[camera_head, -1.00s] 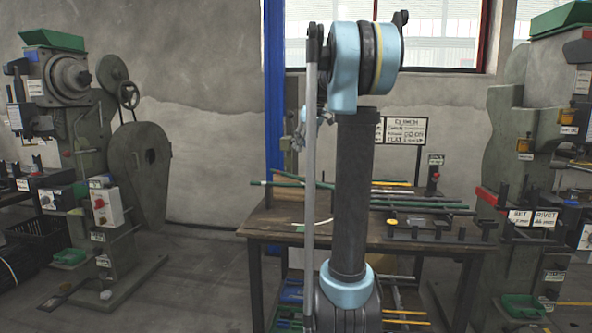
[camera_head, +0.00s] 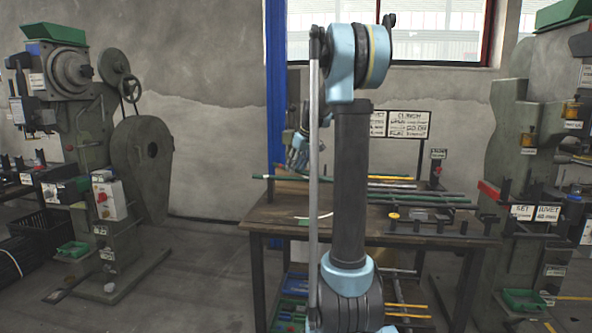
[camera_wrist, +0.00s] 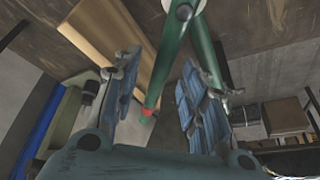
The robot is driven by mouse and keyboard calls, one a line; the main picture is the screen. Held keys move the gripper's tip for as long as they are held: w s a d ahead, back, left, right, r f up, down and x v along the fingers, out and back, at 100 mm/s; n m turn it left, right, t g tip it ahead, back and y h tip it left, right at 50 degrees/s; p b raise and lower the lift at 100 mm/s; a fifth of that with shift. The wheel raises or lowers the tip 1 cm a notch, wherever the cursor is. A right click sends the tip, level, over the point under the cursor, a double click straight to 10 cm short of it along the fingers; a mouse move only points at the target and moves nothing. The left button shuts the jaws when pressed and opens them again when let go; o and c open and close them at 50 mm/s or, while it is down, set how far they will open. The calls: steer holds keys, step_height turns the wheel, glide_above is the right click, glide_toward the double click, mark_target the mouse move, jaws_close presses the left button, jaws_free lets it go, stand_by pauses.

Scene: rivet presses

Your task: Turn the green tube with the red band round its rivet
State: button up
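In the wrist view a green tube with a red band (camera_wrist: 151,98) runs between the two fingers of my gripper (camera_wrist: 160,66). The red band is near the tube's lower end in that view. The fingers are apart on either side of it, and I see no contact. In the head view my gripper (camera_head: 298,152) is partly behind my arm, above the left part of the workbench (camera_head: 345,228). Several green tubes lie on the bench there, but the red band cannot be picked out.
A second green tube (camera_wrist: 207,55) lies close to the right finger in the wrist view. A wooden block (camera_wrist: 105,35) is at the left. Dark holders (camera_head: 430,228) line the bench front. Presses stand left (camera_head: 85,120) and right (camera_head: 515,150), and a sign (camera_head: 408,124) stands behind.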

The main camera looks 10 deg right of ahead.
steer(key=shift+f, duration=0.2)
jaws_close()
stand_by(0.3)
steer(key=shift+w+d+m+t+h, duration=0.3)
steer(key=shift+d+m, duration=0.2)
steer(key=shift+m, duration=0.5)
